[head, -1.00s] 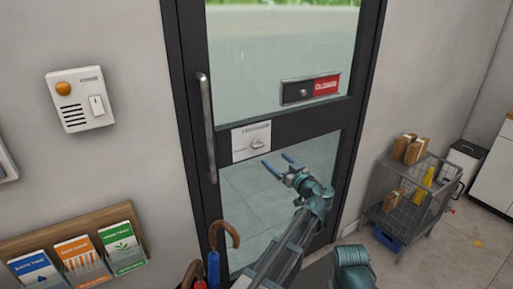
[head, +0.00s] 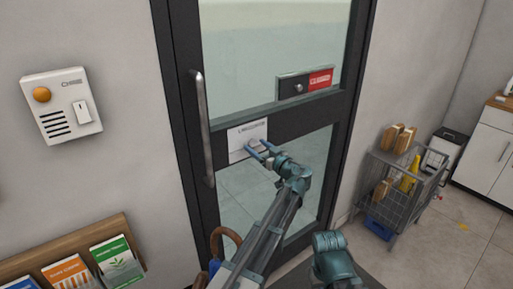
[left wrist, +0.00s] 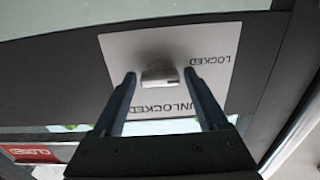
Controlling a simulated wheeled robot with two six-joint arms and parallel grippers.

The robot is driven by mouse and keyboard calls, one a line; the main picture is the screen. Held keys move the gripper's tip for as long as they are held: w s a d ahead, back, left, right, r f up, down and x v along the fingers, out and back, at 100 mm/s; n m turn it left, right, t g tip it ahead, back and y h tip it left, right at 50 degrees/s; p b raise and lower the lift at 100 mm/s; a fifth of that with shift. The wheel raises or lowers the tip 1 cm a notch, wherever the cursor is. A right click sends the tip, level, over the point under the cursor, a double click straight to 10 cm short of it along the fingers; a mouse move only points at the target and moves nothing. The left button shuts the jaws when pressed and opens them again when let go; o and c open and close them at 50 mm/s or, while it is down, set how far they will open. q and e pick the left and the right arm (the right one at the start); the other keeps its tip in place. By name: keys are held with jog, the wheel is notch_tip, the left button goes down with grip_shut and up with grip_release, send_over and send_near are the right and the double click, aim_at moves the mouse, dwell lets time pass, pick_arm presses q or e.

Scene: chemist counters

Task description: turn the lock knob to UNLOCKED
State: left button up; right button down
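The lock knob (left wrist: 159,74) is a small pale knob on a white plate (left wrist: 120,48) fixed to the dark door rail. In the left wrist view the plate reads LOCKED and UNLOCKED, upside down; I cannot tell clearly which word the knob points at. My left gripper (left wrist: 159,76) is open, its two fingertips on either side of the knob with a small gap each side. In the head view the left gripper (head: 258,149) is in front of the plate (head: 237,136) and partly hides the knob.
The glass door has a long vertical handle (head: 203,125) left of the plate and a red CLOSED sign (head: 320,79) above right. An intercom (head: 62,106) and leaflet rack (head: 65,250) are on the left wall. A wire cart (head: 395,195) stands at right.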

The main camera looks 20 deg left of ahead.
pick_arm(q)
jog(key=c, duration=1.1)
jog(key=shift+o, duration=0.2)
jog(key=m, duration=0.8)
jog(key=shift+m, duration=0.4)
jog(key=m, duration=0.4)
jog(key=shift+m, duration=2.5)
jog(key=o, duration=1.4)
